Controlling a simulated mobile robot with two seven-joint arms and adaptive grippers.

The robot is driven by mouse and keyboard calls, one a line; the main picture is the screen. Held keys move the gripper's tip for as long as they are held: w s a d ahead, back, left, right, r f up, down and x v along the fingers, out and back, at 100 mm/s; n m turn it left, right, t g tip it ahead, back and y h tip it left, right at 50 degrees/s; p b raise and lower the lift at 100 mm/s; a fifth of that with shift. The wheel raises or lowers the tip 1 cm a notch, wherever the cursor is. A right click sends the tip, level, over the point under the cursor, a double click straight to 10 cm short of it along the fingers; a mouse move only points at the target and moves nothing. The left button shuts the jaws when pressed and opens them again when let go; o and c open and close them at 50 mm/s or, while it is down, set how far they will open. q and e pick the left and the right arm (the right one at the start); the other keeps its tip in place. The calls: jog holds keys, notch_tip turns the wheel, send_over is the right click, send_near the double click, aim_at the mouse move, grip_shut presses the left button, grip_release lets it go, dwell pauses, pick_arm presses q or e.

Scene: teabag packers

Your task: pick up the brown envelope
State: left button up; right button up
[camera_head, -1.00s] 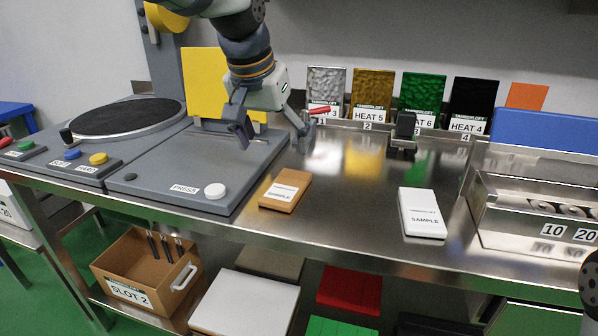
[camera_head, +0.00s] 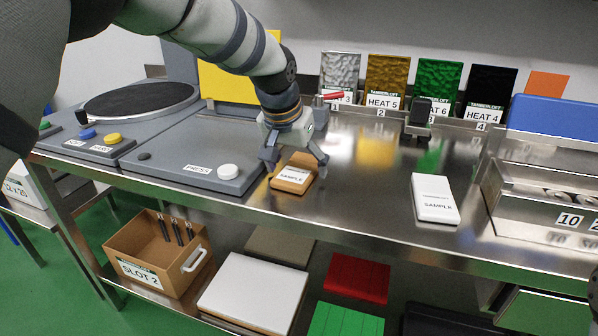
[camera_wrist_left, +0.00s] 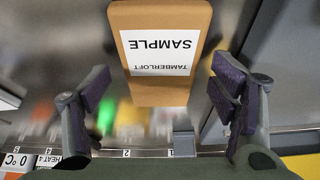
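The brown envelope (camera_head: 292,177) lies flat on the steel bench, with a white SAMPLE label on its face. It is right of the grey press and left of a white sample packet (camera_head: 435,200). My left gripper (camera_head: 296,161) is open just above the envelope, with a finger to either side of it. In the left wrist view the brown envelope (camera_wrist_left: 160,88) shows upside down between the open fingers of my left gripper (camera_wrist_left: 162,84), with clear gaps on both sides.
The grey press (camera_head: 205,150) with its white button (camera_head: 228,171) stands close on the left. Coloured panels with HEAT labels stand along the back. A steel rack (camera_head: 530,205) is at the right. Bench between envelope and white packet is clear.

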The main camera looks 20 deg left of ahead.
pick_arm(q)
jog(key=c, duration=0.7)
jog(key=shift+r, duration=0.1)
